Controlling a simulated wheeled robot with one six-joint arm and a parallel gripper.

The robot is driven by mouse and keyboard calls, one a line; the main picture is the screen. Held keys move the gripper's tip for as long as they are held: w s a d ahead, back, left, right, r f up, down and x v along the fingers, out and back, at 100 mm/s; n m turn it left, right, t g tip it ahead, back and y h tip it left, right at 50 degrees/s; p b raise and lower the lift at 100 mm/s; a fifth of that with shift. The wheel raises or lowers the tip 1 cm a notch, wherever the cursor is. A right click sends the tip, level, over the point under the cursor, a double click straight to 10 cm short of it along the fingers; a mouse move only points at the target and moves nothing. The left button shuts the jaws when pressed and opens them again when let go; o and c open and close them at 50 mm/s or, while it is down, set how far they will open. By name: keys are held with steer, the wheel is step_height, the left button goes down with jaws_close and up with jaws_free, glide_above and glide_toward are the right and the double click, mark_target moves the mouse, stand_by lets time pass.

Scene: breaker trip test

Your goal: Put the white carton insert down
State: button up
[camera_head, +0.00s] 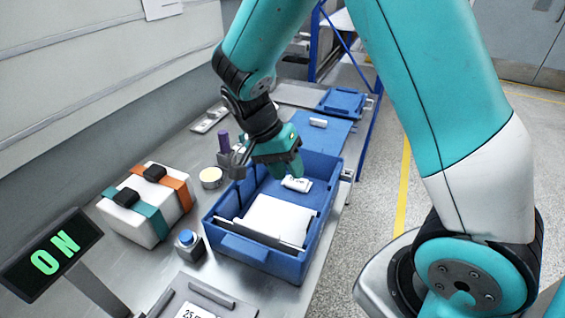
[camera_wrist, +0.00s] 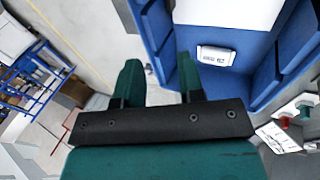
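The white carton insert (camera_head: 277,218) appears to be the white slab inside the blue bin (camera_head: 252,250), near its front end. In the wrist view, a white slab (camera_wrist: 230,11) shows at the top edge, cut off by the frame. A small labelled white block (camera_head: 297,184) lies beside it on the bin floor, and it also shows in the wrist view (camera_wrist: 215,56). My gripper (camera_wrist: 160,65) is above the far part of the bin. Its two teal fingers stand apart with nothing visible between them. It is apart from the slab.
Left of the bin are a white box with teal and orange straps (camera_head: 147,205), a blue button (camera_head: 187,238), a round tin (camera_head: 211,178) and a purple-topped item (camera_head: 223,140). A display (camera_head: 48,257) reads ON. Another blue bin (camera_head: 341,102) stands farther back.

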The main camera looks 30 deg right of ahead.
steer(key=s+a+r+n+t+y, duration=0.3)
steer(key=s+a+r+n+y, duration=0.4)
steer(key=s+a+r+n, duration=0.5)
steer(key=s+r+n, duration=0.2)
steer(key=s+n, duration=0.2)
steer(key=n, duration=0.2)
steer(key=shift+a+t+y, duration=0.25)
steer(key=shift+t+y, duration=0.05)
steer(key=shift+y, duration=0.1)
